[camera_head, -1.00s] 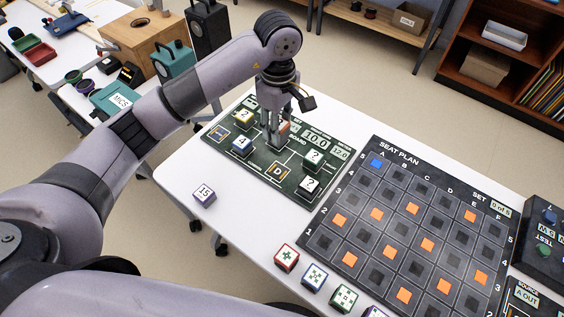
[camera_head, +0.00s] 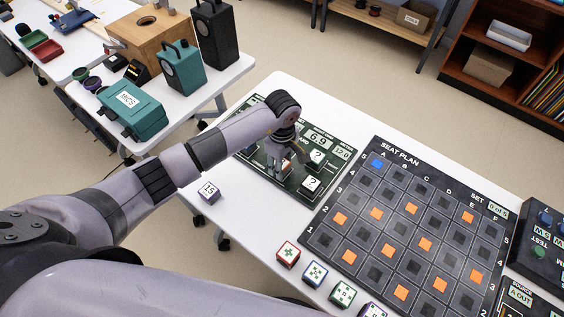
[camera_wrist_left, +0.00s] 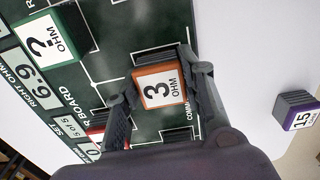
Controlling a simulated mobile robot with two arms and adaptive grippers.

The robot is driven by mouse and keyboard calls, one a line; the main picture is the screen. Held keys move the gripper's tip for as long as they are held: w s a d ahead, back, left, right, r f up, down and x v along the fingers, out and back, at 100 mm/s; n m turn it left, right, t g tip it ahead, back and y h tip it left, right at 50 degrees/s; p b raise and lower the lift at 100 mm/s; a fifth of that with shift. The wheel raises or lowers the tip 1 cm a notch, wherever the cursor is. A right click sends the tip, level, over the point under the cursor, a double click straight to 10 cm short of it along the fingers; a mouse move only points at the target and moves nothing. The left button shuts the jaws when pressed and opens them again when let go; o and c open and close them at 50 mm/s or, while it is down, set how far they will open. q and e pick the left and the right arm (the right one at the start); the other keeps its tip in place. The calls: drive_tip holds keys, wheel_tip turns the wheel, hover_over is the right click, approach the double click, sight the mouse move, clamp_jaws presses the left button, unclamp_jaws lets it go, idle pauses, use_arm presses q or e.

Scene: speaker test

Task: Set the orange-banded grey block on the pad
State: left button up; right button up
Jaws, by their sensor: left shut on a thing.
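The grey block with an orange band (camera_wrist_left: 160,87), marked 3 OHM, sits between the fingers of my left gripper (camera_wrist_left: 163,100) in the left wrist view. The gripper is shut on it. In the head view my left gripper (camera_head: 275,166) is low over the dark green board (camera_head: 334,178), and the arm and gripper hide the block there. Dark slot-like pads (camera_wrist_left: 179,135) show on the board beside the block. I cannot tell whether the block touches the board or is just above it. My right gripper is not in view.
A green-banded "?" block (camera_wrist_left: 48,42) stands on the board close by; another "?" block (camera_head: 311,183) stands at its near edge. A purple "15" block (camera_head: 208,191) lies left of the board. The seat plan panel (camera_head: 325,235) is to the right, with several marked cubes before it.

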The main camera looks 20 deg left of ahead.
use_arm(q)
drive_tip(key=shift+f, duration=0.1)
drive_tip(key=o, duration=1.2)
drive_tip(key=shift+r, duration=0.25)
wheel_tip(320, 180, up, 12)
drive_tip(key=shift+f+b, duration=0.1)
drive_tip(key=shift+b, duration=0.7)
